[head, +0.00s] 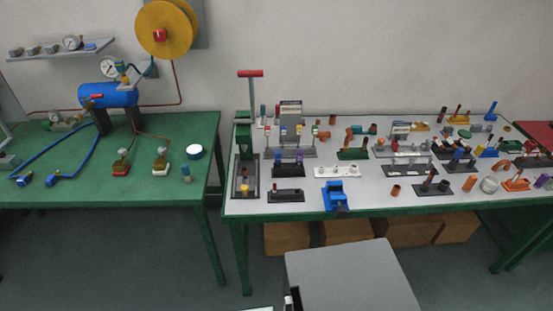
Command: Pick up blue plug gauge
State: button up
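The right-hand workbench (395,192) carries many small gauges and fittings, several of them blue. A small blue upright piece (458,155) stands in a dark holder at the right. Another blue piece (491,114) stands on a blue base at the far right back. I cannot tell at this size which is the blue plug gauge. A small black and white part at the bottom edge looks like part of my gripper (291,300). It is low in front of the bench and away from all the pieces. Its fingers are mostly cut off.
A blue vise (335,194) sits at the bench's front edge. A tall green press (245,130) stands at its left end. A green table (130,175) with a blue tank (108,96) is at left, with a floor gap between. A grey box-like surface (350,280) is in front.

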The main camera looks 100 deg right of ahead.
aim_at(278, 153)
jog(key=k, duration=2.45)
jog(key=z, duration=0.8)
jog(key=i, duration=1.5)
jog(key=u, duration=0.05)
